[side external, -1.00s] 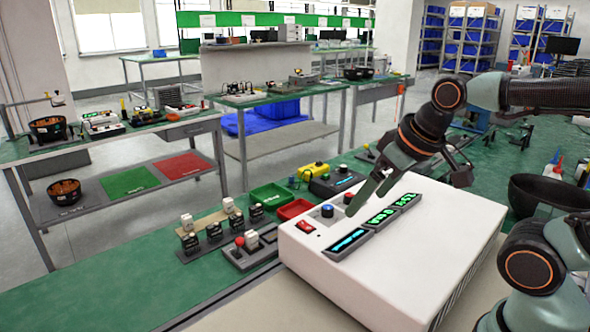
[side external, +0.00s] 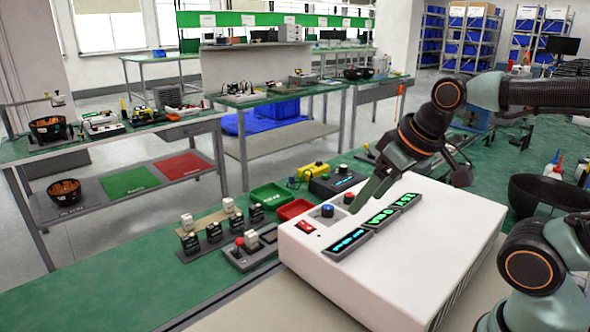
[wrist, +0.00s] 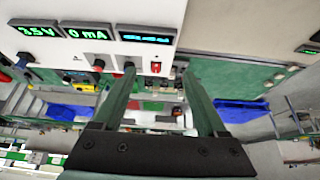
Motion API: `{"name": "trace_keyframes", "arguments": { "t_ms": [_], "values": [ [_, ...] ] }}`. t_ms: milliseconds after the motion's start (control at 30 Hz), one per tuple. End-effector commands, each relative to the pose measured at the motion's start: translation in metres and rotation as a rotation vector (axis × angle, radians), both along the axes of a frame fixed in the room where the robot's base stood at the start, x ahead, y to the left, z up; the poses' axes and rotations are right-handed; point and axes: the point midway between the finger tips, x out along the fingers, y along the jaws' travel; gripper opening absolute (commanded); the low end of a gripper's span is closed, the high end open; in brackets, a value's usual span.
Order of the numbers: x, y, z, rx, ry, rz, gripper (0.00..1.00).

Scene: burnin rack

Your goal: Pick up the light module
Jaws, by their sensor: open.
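Several small modules with pale cube tops on dark bases stand on the bench left of the white instrument, among them a front-left one (side external: 187,222), one behind it (side external: 229,206) and one beside a red knob (side external: 251,238). I cannot tell which is the light module. My gripper (side external: 368,196) is above the instrument's front panel, to the right of these modules and apart from them. In the wrist view my gripper (wrist: 159,72) has its two green fingers spread, with nothing held between them. The modules are small and unclear there.
The large white instrument (side external: 400,255) with lit displays is under my gripper. A green tray (side external: 271,196) and a red tray (side external: 294,209) lie beyond the modules. A dark bowl (side external: 535,193) stands at right. The green bench left of the modules is clear.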

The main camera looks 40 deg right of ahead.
Motion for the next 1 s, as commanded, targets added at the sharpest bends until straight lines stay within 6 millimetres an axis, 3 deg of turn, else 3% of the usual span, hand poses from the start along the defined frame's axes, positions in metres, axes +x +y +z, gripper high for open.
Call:
{"name": "trace_keyframes", "arguments": {
  "t_ms": [133, 233, 567, 767, 1000],
  "values": [
    [0.010, 0.000, 0.004, -0.005, -0.003, 0.007, 0.75],
    [0.030, -0.001, 0.010, -0.014, -0.014, 0.021, 0.75],
    [0.145, -0.007, 0.019, -0.066, -0.078, 0.096, 0.75],
    [0.216, -0.011, 0.001, -0.102, -0.119, 0.142, 0.75],
    [0.294, -0.019, -0.044, -0.149, -0.166, 0.194, 0.75]
  ]
}}
